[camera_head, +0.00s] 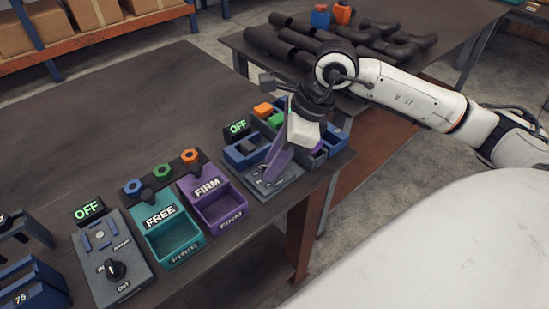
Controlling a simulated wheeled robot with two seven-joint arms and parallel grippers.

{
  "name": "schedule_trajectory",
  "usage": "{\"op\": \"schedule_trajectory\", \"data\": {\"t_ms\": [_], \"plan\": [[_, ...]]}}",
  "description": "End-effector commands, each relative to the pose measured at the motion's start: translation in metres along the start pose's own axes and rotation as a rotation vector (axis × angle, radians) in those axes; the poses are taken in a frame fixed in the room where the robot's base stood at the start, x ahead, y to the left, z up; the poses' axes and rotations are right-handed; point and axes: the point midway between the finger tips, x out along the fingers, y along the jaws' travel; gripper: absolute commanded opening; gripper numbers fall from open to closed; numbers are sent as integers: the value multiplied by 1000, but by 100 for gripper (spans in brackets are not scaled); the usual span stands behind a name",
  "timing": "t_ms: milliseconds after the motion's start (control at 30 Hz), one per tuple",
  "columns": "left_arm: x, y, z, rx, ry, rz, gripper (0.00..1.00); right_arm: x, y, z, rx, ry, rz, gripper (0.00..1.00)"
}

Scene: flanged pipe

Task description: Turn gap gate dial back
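Two grey control boxes stand on the table, and I cannot tell which one is the gap gate. The near box (133,276) has a black dial (115,269) between the words IN and OUT, and a green OFF display (89,209) behind it. The far box (283,185) has another OFF display (237,128) at its left. My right gripper (283,158) is low over the far box and hides much of its top, including any dial there. Its fingers are too unclear to tell open from shut. My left gripper is not in view.
A teal FREE bin (171,237) and a purple FIRM bin (213,203) stand between the boxes, with coloured nuts behind them. A blue fixture (35,285) marked 75 is at the lower left. Dark pipes (330,45) lie on the back table. The table's left rear is clear.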

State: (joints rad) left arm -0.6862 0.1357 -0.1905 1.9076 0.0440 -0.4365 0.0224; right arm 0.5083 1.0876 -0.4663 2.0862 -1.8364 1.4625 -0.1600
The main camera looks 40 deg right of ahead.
Motion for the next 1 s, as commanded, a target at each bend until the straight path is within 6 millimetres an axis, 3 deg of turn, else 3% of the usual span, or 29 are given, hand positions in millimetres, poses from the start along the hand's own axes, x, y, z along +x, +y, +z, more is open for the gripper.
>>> {"op": "schedule_trajectory", "data": {"t_ms": [133, 300, 667, 1000], "plan": [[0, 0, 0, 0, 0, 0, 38, 0, 0, 0, 0, 0, 0, 28], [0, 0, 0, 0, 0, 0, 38, 0, 0, 0, 0, 0, 0, 0], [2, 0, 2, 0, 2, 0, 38, 0, -1, 0, -26, 0, 10, 0], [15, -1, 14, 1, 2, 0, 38, 2, -4, 0, -219, -2, 89, 0]]}}
